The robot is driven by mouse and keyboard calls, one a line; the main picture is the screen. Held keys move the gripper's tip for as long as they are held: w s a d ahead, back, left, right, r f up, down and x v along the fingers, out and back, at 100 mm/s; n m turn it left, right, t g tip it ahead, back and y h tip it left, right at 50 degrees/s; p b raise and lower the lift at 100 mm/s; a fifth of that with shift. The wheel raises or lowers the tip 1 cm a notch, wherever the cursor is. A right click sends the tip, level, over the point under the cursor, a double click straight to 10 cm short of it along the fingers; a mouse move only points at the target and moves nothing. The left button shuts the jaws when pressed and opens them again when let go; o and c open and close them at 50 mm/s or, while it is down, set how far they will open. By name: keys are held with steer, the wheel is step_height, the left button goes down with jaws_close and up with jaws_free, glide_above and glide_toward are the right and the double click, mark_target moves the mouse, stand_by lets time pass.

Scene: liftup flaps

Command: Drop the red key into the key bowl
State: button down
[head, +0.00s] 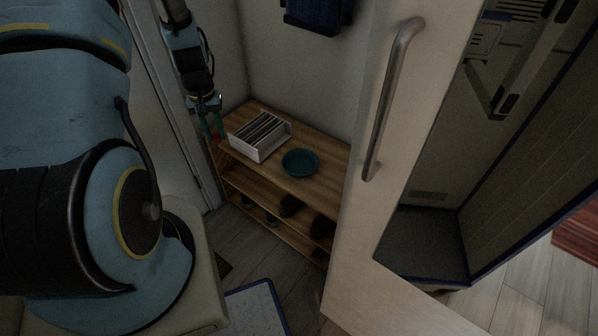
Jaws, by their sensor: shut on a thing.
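My gripper (212,128) points down at the left end of a wooden shelf unit, beside a white box. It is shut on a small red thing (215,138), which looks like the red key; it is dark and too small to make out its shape. The key bowl (300,162) is a round teal bowl on the shelf top, right of the white box. Its inside looks empty. The gripper is to the left of the bowl, with the white box between them.
The white box (262,150) holds several upright thin items. The wooden shelf (320,178) has shoes (291,205) on its lower levels. A white door (357,230) with a metal handle (388,95) stands at the right, close to the shelf's right end. The shelf top around the bowl is clear.

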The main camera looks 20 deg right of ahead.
steer(key=d+f+m+b, duration=0.2)
steer(key=d+f+b, duration=0.45)
steer(key=d, duration=0.75)
steer(key=m+b, duration=0.2)
steer(key=b, duration=0.6)
glide_above(306, 167)
steer(key=shift+f, duration=4.95)
steer(key=c, duration=0.5)
jaws_free()
steer(key=shift+c, duration=0.2)
steer(key=shift+r, duration=0.1)
step_height(306, 167, up, 11)
